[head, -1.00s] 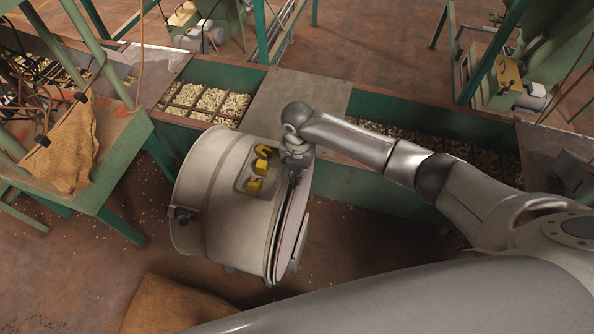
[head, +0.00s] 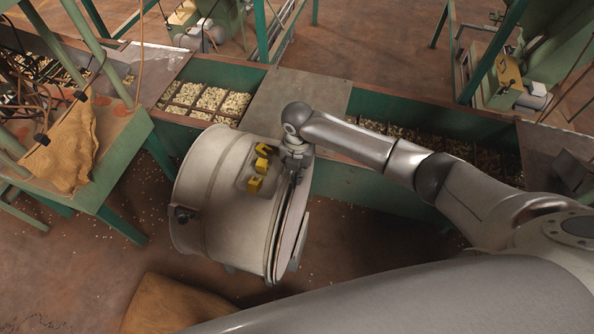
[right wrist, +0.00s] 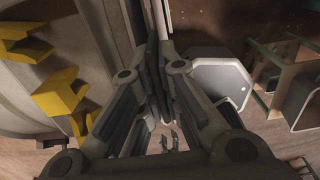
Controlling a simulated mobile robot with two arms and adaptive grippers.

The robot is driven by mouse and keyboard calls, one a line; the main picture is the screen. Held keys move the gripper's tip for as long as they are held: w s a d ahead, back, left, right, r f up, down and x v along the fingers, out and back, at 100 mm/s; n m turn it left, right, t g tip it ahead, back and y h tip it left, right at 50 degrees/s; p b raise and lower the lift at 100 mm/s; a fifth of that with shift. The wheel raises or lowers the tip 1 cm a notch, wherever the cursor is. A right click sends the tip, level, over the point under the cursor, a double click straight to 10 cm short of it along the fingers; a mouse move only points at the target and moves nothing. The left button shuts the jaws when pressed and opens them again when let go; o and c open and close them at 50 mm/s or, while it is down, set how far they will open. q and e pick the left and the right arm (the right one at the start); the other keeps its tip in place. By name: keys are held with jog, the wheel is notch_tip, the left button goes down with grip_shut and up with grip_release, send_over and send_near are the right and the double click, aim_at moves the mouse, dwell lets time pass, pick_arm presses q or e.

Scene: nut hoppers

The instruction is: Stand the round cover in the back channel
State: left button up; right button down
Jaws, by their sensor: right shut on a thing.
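A pale grey drum (head: 220,200) lies on its side in the middle of the head view. The round cover (head: 289,236) is a thin disc seen nearly edge-on at the drum's right end, upright and slightly tilted. My right gripper (head: 296,176) is shut on the cover's upper edge. In the right wrist view the fingers (right wrist: 163,95) close on a thin edge, with the drum wall (right wrist: 95,25) to the left. I cannot tell the back channel from the drum's end rim, or whether the cover sits in it. My left gripper is not in view.
Yellow blocks (head: 256,184) sit on the drum's side near my gripper. Behind it runs a green hopper trough (head: 330,170) with nuts in compartments. A green table with a brown sack (head: 68,150) stands left. Another sack (head: 170,305) lies on the floor in front.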

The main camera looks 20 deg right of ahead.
jog(key=shift+w+a+r+b, duration=0.15)
jog(key=shift+w+a, duration=0.15)
jog(key=shift+a, duration=0.15)
jog(key=shift+w+a+f+b, duration=0.15)
jog(key=shift+w+a, duration=0.1)
jog(key=shift+a, duration=0.15)
dwell(1.3)
jog(key=c, duration=1.6)
grip_release()
jog(key=shift+o, duration=0.2)
jog(key=shift+s+d, duration=0.1)
notch_tip(320, 180, up, 12)
